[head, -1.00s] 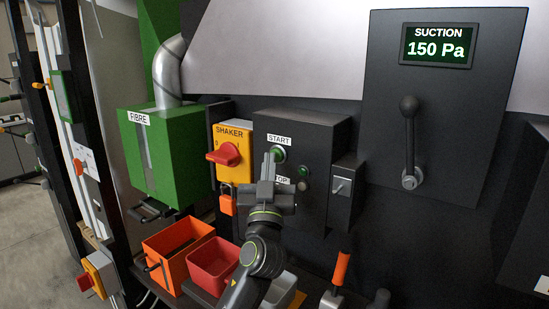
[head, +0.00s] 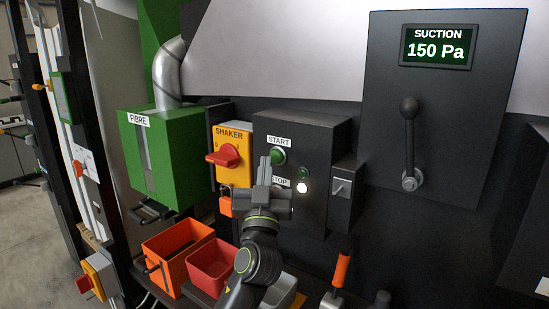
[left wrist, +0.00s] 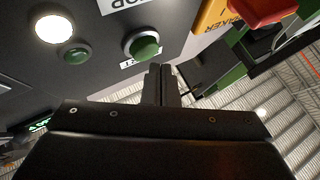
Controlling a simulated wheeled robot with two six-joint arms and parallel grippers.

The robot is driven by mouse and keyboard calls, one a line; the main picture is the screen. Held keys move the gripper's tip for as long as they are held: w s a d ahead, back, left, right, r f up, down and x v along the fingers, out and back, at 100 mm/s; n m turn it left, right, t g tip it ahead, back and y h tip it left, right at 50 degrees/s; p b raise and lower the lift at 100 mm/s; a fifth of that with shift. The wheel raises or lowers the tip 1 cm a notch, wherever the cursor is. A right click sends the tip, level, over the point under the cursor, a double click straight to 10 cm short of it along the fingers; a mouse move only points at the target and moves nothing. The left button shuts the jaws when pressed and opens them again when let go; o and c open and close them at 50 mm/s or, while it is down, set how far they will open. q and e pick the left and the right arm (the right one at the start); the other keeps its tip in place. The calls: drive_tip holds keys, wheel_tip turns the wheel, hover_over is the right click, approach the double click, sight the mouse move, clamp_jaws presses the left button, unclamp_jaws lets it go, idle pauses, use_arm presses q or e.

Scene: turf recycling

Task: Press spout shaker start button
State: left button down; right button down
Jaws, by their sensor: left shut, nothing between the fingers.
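The dark control box (head: 325,135) carries a green start button (head: 278,157) under a START label. The button also shows uncovered in the left wrist view (left wrist: 142,45). A white lamp (head: 302,187) is lit brightly, with a small green button or lamp (head: 303,172) above it; both show in the left wrist view. My left gripper (head: 265,162) is shut and empty, its fingertips just left of the start button in the head view. The fingers seem apart from it. The STOP label (head: 281,182) is partly hidden by the gripper. My right gripper is not in view.
A yellow SHAKER switch (head: 232,172) with a red knob is left of the box. A green FIBRE box (head: 170,155) hangs further left. An orange bin (head: 165,245) and red bin (head: 210,265) stand below. An orange-handled tool (head: 341,268) stands lower right.

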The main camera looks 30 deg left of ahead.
use_arm(q)
drive_tip(key=shift+s, duration=0.15)
drive_tip(key=shift+s+a+p, duration=0.2)
drive_tip(key=shift+s+p, duration=0.2)
drive_tip(key=shift+s, duration=2)
drive_tip(key=shift+f, duration=0.1)
